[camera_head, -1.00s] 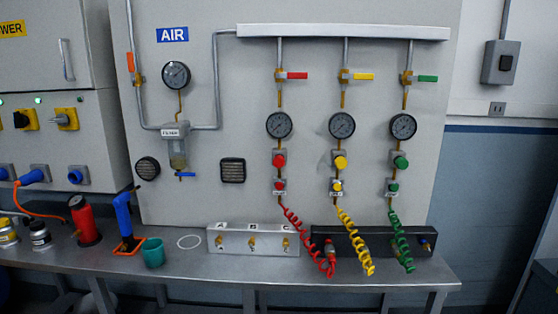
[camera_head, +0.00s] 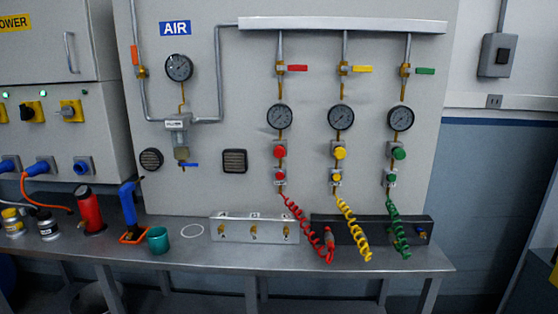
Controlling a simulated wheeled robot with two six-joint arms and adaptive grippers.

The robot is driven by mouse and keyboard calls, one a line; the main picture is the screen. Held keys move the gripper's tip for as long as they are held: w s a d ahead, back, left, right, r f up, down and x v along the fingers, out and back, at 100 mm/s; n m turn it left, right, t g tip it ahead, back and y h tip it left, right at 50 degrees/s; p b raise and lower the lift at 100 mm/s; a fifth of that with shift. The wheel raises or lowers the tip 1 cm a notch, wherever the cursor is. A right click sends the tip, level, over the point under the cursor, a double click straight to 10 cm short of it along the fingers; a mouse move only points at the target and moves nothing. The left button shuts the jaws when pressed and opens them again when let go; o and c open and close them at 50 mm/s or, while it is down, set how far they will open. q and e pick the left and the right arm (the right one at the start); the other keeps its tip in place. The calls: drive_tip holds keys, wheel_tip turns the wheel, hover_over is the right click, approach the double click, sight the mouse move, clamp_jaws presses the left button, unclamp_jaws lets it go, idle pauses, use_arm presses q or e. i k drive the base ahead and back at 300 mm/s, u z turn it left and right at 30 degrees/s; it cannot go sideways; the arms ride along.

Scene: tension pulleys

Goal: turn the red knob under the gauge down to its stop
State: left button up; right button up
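A red knob (camera_head: 280,152) sits on a grey regulator on the panel, directly under the left gauge (camera_head: 279,117) of the row of three. A smaller red knob (camera_head: 280,176) is just below it. The gauge has a dark face; its reading is too small to tell. A red-handled valve (camera_head: 293,68) is on the pipe above, its handle pointing right. A coiled red hose (camera_head: 304,221) hangs from below the lower red knob to the bench. Neither of my grippers is in view.
Yellow (camera_head: 339,153) and green (camera_head: 399,154) knobs stand to the right with their own gauges and hoses. The metal bench (camera_head: 290,257) carries a silver fitting block (camera_head: 235,238), a teal cup (camera_head: 157,240) and a red bottle (camera_head: 88,211). The panel front before the red knob is clear.

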sight(279, 152)
drive_tip(key=u, duration=0.4)
drive_tip(key=k, duration=0.2)
drive_tip(key=z, duration=1.2)
drive_tip(key=i, duration=1.1)
drive_tip(key=u, duration=0.15)
